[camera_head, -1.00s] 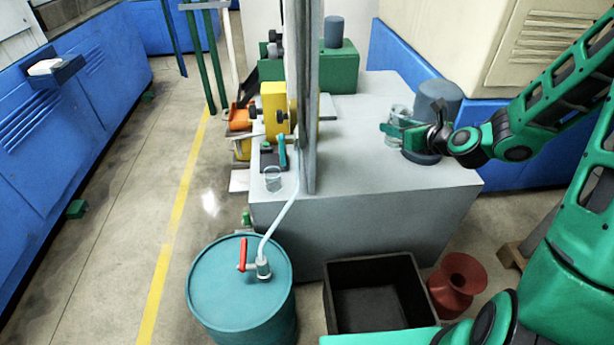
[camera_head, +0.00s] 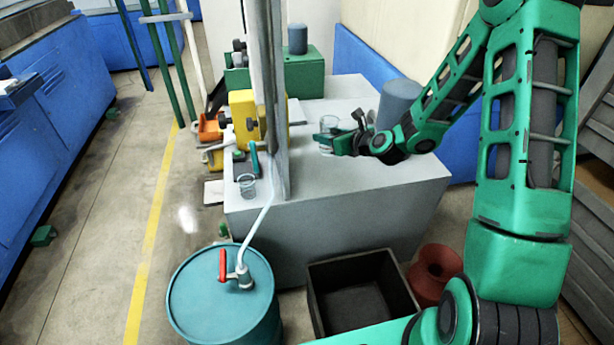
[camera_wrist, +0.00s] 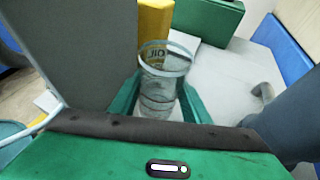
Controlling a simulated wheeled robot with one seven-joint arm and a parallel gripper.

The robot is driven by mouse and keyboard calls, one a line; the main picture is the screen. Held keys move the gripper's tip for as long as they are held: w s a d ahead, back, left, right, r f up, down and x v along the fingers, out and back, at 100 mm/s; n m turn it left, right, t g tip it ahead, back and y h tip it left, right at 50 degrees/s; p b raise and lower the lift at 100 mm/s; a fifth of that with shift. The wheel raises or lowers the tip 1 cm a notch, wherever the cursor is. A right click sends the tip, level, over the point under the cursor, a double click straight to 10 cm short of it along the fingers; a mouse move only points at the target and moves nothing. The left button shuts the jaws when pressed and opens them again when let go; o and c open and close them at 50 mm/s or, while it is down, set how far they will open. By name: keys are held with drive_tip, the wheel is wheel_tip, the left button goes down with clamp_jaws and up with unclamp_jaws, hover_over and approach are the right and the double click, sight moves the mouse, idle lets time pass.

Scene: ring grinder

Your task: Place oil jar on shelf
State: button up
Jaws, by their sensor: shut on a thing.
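The oil jar (camera_head: 328,127) is a clear glass jar; in the wrist view the jar (camera_wrist: 163,78) shows printed letters that read "OIL". My gripper (camera_head: 330,143) is shut on it, with green fingers on both sides in the wrist view (camera_wrist: 162,100). The jar looks upright, over the grey machine top (camera_head: 390,172); I cannot tell whether it touches that surface. A second clear glass jar (camera_head: 247,187) stands at the left edge of the machine, near the end of the hose. I cannot surely make out which surface is the shelf.
A tall grey panel (camera_head: 268,90) rises left of my gripper, with a yellow part (camera_head: 243,118) beyond it. A blue-grey cylinder (camera_head: 398,100) stands close on the right. A teal drum (camera_head: 225,300), a black bin (camera_head: 355,300) and a red spool (camera_head: 433,272) stand in front.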

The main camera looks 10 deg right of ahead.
wheel_tip(320, 180, down, 4)
drive_tip(key=w+a, duration=0.2)
drive_tip(key=a, duration=0.1)
hover_over(316, 178)
wheel_tip(316, 178, down, 4)
drive_tip(key=shift+f, duration=2.85)
drive_tip(key=shift+f, duration=0.1)
drive_tip(key=o, duration=1)
drive_tip(key=shift+o, duration=0.2)
